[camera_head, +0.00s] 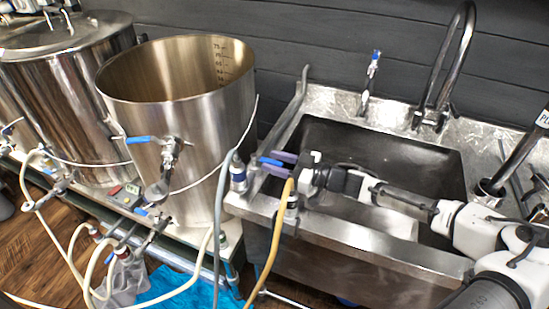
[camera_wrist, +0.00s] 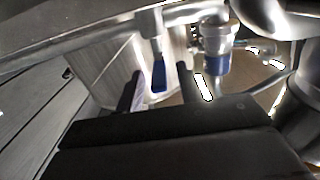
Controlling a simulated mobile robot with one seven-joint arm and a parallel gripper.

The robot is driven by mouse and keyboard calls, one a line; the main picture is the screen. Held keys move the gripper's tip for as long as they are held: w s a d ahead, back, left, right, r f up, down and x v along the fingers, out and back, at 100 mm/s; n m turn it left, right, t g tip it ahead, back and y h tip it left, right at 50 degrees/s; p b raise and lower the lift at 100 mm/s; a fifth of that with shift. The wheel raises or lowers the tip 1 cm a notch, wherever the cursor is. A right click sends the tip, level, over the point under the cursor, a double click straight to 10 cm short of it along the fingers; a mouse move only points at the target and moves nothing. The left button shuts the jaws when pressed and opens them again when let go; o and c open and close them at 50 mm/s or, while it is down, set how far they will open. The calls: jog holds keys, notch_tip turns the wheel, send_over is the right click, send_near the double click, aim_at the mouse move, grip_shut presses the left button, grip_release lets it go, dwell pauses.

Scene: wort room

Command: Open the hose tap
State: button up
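The hose tap shows as a blue lever (camera_head: 268,161) at the left rim of the sink, next to a metal hose fitting with a blue band (camera_head: 238,174). In the wrist view the blue lever (camera_wrist: 159,74) hangs from a metal stem, with the banded fitting (camera_wrist: 216,62) to its right. My gripper (camera_head: 274,164) reaches in from the right over the sink. In the wrist view its two fingers (camera_wrist: 162,80) stand apart, with the lever between them and gaps visible on both sides. The lever's far end is partly hidden by the fingers in the head view.
The steel sink (camera_head: 340,238) lies under my arm, with a tall faucet (camera_head: 461,50) behind it. A large open kettle (camera_head: 190,95) with its own blue-handled valve stands close on the left. A yellow hose (camera_head: 272,250) and a grey hose (camera_head: 219,205) hang at the sink's front left.

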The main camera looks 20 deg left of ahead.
jog(key=shift+a, duration=0.3)
grip_shut()
